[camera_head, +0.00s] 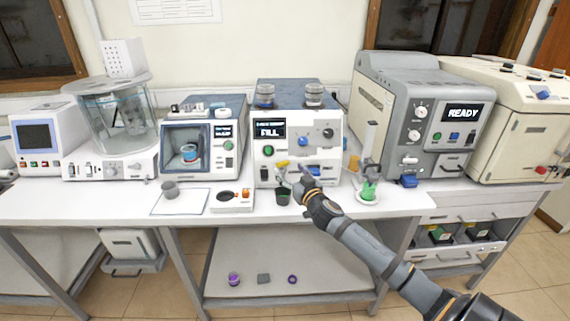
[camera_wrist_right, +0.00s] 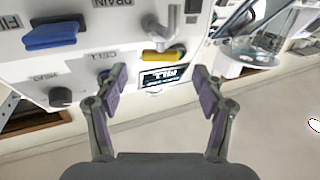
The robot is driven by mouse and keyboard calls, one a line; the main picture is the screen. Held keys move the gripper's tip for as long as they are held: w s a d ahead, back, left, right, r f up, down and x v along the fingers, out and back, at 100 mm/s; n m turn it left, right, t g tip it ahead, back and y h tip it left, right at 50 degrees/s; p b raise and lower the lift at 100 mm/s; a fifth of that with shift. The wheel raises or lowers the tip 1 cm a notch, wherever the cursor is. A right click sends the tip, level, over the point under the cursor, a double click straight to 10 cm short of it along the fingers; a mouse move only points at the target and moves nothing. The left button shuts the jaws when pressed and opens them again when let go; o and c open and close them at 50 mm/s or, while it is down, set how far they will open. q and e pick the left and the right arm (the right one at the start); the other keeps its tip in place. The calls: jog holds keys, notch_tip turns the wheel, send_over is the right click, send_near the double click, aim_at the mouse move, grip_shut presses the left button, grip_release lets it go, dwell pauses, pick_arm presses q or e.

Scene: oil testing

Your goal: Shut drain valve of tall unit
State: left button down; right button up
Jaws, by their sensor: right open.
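The tall white unit (camera_head: 270,155) stands mid-bench, its screen reading FILL. A yellow valve handle (camera_head: 282,163) sits low on its front. In the right wrist view the yellow handle (camera_wrist_right: 160,56) is on a metal spout near a DRAIN label, with the panel upside down. A blue handle (camera_head: 314,170) is to its right; in the wrist view this blue handle (camera_wrist_right: 50,36) is at upper left. My right gripper (camera_head: 302,180) is open and empty at the unit's front. In the wrist view, the yellow handle lies ahead between the spread fingers (camera_wrist_right: 159,74), apparently untouched. My left gripper is out of view.
A dark cup (camera_head: 283,196) stands below the yellow handle. Instruments line both sides.

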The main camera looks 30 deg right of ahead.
aim_at(284, 164)
jog(key=w, duration=0.1)
jog(key=w+p, duration=0.1)
jog(key=w, duration=0.1)
jog(key=shift+w+d+r+p, duration=0.2)
jog(key=shift+w+d+p, duration=0.1)
jog(key=shift+w+p, duration=0.1)
jog(key=shift+w+f, duration=0.15)
jog(key=shift+w, duration=0.1)
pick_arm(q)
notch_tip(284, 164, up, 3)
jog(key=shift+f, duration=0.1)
